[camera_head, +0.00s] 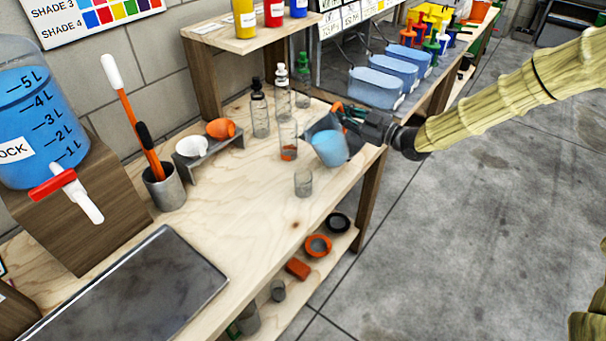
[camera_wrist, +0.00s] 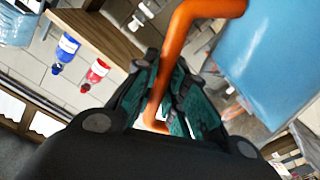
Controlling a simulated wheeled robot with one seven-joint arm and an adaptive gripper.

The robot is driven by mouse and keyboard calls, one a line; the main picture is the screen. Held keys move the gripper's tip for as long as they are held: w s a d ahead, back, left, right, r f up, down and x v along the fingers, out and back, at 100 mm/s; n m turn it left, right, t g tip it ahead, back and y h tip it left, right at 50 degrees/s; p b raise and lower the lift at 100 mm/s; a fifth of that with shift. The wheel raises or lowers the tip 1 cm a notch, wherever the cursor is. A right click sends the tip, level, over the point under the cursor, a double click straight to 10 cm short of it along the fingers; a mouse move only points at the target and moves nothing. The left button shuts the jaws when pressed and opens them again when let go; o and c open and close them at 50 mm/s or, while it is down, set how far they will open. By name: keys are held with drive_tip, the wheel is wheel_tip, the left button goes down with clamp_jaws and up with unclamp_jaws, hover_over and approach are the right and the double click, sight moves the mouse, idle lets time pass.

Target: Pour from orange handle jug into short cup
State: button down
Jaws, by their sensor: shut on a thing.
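The short cup (camera_head: 303,184), clear and apparently empty, stands upright on the table, below and slightly left of the jug in the head view. I see no liquid stream between them.
A taller clear cup with orange at its bottom (camera_head: 288,140) stands just left of the jug. Clear bottles (camera_head: 260,112) stand behind. A grey stand (camera_head: 212,150) holds a white and an orange cup. Blue-filled bins (camera_head: 376,88) lie beyond. The table's front middle is clear.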

sight(334, 119)
drive_tip(key=shift+s+a+r+n, duration=0.45)
drive_tip(key=shift+s+a+n, duration=0.15)
drive_tip(key=shift+s+n, duration=0.3)
drive_tip(key=shift+s+a+r+n, duration=0.1)
drive_tip(key=shift+n, duration=0.4)
drive_tip(key=shift+s+a+r+n+b, duration=0.1)
drive_tip(key=shift+s+a+n+b, duration=0.1)
drive_tip(key=shift+n+b, duration=0.2)
drive_tip(key=shift+s+a+n+b, duration=0.3)
drive_tip(key=shift+s+n, duration=0.1)
drive_tip(key=shift+n, duration=0.4)
idle(2.1)
drive_tip(key=shift+s+a+r+n, duration=0.1)
drive_tip(key=shift+s+r+n, duration=0.1)
drive_tip(key=shift+n, duration=0.1)
idle(3.0)
